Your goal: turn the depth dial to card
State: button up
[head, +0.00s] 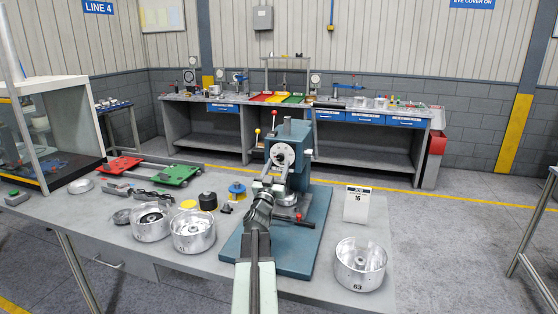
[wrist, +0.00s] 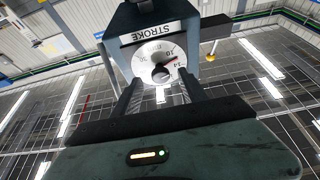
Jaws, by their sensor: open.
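The depth dial (head: 283,154) is a white numbered disc on the front of a teal press (head: 290,135). In the wrist view the dial (wrist: 158,56) appears under a STROKE label, which reads upside down. It has a dark centre knob (wrist: 160,73) and a red mark on its right side, near a number that looks like 14. The card (head: 357,204) stands right of the press and shows 16. My gripper (wrist: 160,84) is open and faces the dial, its fingers to either side below the knob. I cannot tell if they touch it.
Metal drums (head: 193,231) stand left of the press, and another drum (head: 360,264) stands at the front right. Red and green pallets (head: 176,174) lie at the back left of the bench. A red-knobbed lever (head: 299,217) sticks out at the press base.

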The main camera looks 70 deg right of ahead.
aim_at(281, 157)
jog(key=shift+x, duration=1.15)
grip_shut()
jog(key=shift+a+f, duration=0.1)
jog(key=shift+a, duration=0.05)
jog(key=shift+w+m, duration=0.1)
jog(key=shift+m, duration=0.3)
